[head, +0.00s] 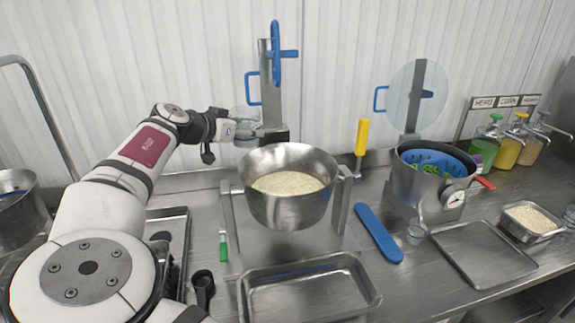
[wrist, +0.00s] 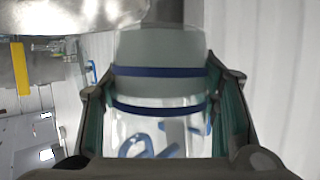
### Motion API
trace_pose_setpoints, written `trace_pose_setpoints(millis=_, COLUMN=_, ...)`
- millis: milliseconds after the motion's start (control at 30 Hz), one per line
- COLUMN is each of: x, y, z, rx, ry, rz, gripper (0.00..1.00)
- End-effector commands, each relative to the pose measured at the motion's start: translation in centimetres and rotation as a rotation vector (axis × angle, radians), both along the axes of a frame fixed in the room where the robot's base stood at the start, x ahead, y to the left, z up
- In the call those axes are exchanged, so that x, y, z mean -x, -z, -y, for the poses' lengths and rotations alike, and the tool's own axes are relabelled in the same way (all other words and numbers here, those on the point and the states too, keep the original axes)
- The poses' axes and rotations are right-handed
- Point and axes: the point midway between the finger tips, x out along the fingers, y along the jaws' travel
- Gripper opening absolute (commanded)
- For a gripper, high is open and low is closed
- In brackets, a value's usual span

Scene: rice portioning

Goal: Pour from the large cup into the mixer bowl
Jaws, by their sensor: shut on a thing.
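The mixer bowl (head: 260,203) is a steel bowl in a stand at the middle of the counter, holding a pale, grainy, rice-like heap. My gripper (head: 243,124) is behind and slightly left of the bowl, around rim height or above in the picture. It is shut on the large cup (head: 243,140), a clear cup partly hidden by the gripper. In the wrist view the cup (wrist: 160,88) lies between the two fingers (wrist: 160,110), with two blue bands and a cloudy, grey-green part. I cannot tell how full it is or exactly how tilted.
A steel column with blue handles (head: 277,60) rises behind the bowl, close to my gripper. A yellow-handled tool (head: 361,135) stands to its right. An empty steel tray (head: 305,285) lies in front. A pot with a blue basket (head: 430,185) stands at right, beside a blue paddle (head: 378,233).

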Motion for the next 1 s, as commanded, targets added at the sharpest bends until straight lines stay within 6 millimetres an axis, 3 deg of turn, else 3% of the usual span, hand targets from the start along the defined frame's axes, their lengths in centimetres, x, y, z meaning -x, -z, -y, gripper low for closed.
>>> trace_pose_setpoints(millis=333, x=0.6, y=-0.9, z=0.8, rx=-0.133, ry=0.001, rz=0.077, gripper=0.15)
trace_pose_setpoints(millis=667, x=1.1, y=-0.2, z=1.7, rx=-0.273, ry=-0.001, rz=0.157, gripper=0.15)
trace_pose_setpoints(millis=1000, x=1.7, y=-1.0, z=2.8, rx=-0.422, ry=0.000, rz=0.241, gripper=0.15)
